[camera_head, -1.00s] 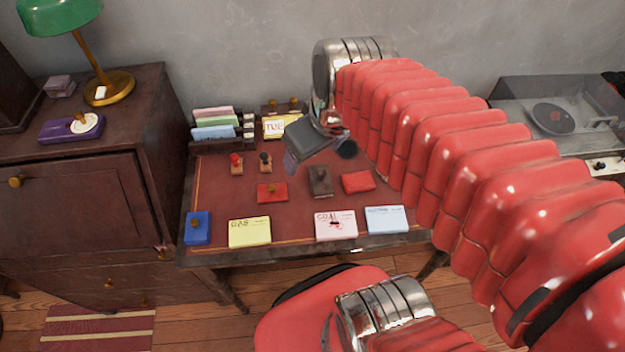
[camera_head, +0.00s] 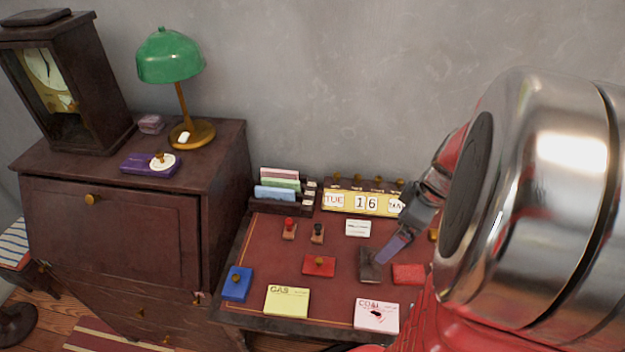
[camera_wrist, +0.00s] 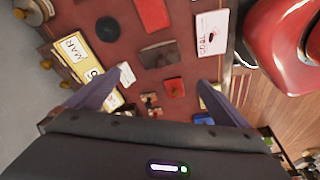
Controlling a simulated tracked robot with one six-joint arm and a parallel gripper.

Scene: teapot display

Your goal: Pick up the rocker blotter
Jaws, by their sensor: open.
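The rocker blotter appears to be the dark brown block (camera_head: 369,266) on the red desk top, between a red box with a knob (camera_head: 318,265) and a plain red box (camera_head: 408,274). In the wrist view the dark block (camera_wrist: 162,54) lies beyond the fingertips, roughly centred between them. My gripper (camera_head: 390,250) is open and empty. In the head view its visible finger hangs above and just right of the block's far end. In the wrist view both fingers of my gripper (camera_wrist: 158,80) are spread wide, apart from the block.
Two small stamps (camera_head: 317,233) and a white card (camera_head: 358,228) lie behind. A calendar (camera_head: 362,202) and letter rack (camera_head: 283,196) line the back. The yellow GAS card (camera_head: 287,300), pink COAL card (camera_head: 376,315) and blue box (camera_head: 237,284) lie along the front edge.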

